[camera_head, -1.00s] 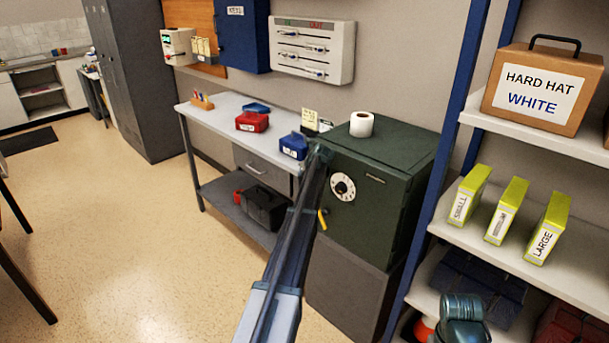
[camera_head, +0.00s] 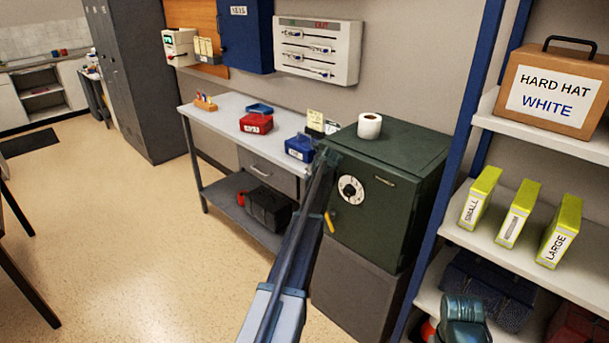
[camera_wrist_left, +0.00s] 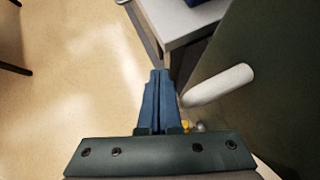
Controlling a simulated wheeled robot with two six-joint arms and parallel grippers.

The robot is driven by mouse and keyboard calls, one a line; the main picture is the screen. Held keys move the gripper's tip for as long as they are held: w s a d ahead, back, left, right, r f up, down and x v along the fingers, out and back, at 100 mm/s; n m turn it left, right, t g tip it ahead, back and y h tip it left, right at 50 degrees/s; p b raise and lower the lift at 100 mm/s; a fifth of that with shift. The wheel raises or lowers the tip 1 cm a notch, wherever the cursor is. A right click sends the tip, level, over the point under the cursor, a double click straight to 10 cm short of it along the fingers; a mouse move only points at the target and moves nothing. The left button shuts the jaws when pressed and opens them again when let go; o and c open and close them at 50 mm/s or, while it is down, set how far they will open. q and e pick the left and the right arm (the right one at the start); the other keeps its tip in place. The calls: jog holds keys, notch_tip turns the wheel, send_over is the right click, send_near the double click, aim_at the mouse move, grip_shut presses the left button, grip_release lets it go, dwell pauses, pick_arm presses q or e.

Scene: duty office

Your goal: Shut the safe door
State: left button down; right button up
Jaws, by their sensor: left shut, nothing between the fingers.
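The dark green safe (camera_head: 400,215) stands on a grey base right of the workbench. Its front carries a white dial (camera_head: 351,189), a small plate and a yellow lever (camera_head: 329,222). I see no clear gap around the door, but its left edge is partly behind my arm, so I cannot tell if it is fully shut. My left gripper (camera_head: 328,157) is shut and empty at the safe's upper left front edge. In the left wrist view its fingers (camera_wrist_left: 158,80) are together, beside a white rod (camera_wrist_left: 218,85) and a dark green surface.
The workbench (camera_head: 226,105) left of the safe holds a red box (camera_head: 256,124) and a blue box (camera_head: 300,148). A white roll (camera_head: 369,126) sits on the safe. A shelf unit (camera_head: 455,220) stands close on the right. The floor at left is open.

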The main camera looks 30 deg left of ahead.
pick_arm(q)
jog(key=s+a+r+p, duration=0.2)
jog(key=s+r+p, duration=0.5)
jog(key=s, duration=0.3)
jog(key=shift+a, duration=0.35)
pick_arm(e)
notch_tip(320, 180, up, 7)
jog(key=a, duration=0.1)
jog(key=shift+s+r, duration=0.15)
jog(key=shift+s, duration=0.2)
pick_arm(q)
jog(key=s+d+f+n+g+h, duration=0.1)
jog(key=s+d+n, duration=0.25)
jog(key=d, duration=0.65)
jog(key=s+d+f+n+h, duration=0.25)
jog(key=s+d, duration=0.25)
jog(key=d, duration=0.6)
jog(key=s+d+f+n+g, duration=0.1)
jog(key=s+d+n, duration=0.3)
jog(key=d, duration=0.6)
jog(key=s+d+f+n+g+h, duration=0.1)
jog(key=s+d+n+g+h, duration=0.1)
jog(key=s+d+n, duration=0.9)
jog(key=s+d+g, duration=0.1)
jog(key=s+d, duration=0.7)
jog(key=s, duration=0.4)
jog(key=shift+s+d+f+h, duration=0.15)
jog(key=shift+s+d+h, duration=0.2)
jog(key=shift+s+d, duration=0.05)
